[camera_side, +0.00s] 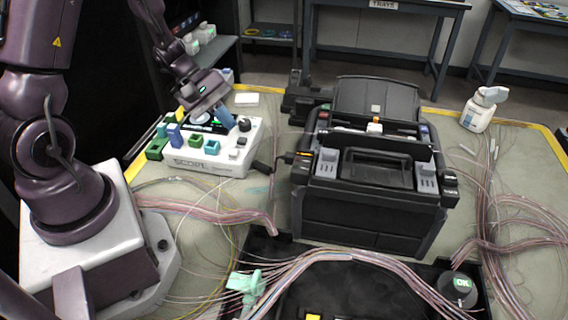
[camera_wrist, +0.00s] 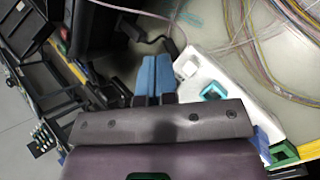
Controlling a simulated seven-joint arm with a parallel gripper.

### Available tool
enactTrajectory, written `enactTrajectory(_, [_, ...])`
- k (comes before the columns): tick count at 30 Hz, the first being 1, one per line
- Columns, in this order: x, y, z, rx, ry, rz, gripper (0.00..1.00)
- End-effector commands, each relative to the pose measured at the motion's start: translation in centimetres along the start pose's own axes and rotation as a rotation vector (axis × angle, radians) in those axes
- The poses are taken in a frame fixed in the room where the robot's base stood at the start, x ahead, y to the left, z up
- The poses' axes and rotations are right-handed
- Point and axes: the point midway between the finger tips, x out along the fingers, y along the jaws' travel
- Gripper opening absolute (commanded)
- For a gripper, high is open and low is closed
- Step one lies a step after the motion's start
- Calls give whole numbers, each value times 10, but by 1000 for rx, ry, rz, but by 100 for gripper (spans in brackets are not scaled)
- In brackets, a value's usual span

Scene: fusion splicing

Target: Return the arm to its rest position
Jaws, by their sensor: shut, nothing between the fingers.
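My gripper (camera_side: 229,122) is at the end of my purple arm, low over the white SCOPE box (camera_side: 222,166) at the left of the bench. Its blue fingers are closed together with nothing between them. They also show in the wrist view (camera_wrist: 155,72). In that view the white box (camera_wrist: 226,93) is to the right of the fingers. Whether the fingertips touch the box, I cannot tell. My arm hides part of the box's back.
A black fusion splicer (camera_side: 370,212) stands right of the SCOPE box. A white bottle (camera_side: 478,115) stands at the back right. Loose fibre cables (camera_side: 500,225) spread over the bench. A black tray (camera_side: 262,247) with a green clip (camera_side: 246,283) is in front.

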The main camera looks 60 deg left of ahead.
Motion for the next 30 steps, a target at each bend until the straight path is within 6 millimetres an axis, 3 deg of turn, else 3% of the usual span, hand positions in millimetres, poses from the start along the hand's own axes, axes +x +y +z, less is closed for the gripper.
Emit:
enactTrajectory(6, [-32, -1, 71, 400, -14, -227, 0])
enactTrajectory(12, [-68, -7, 120, 808, 87, -408, 0])
enactTrajectory(21, [-120, -6, 173, 1343, 361, -514, 0])
enactTrajectory(30, [-138, -1, 208, 1532, 468, -423, 0])
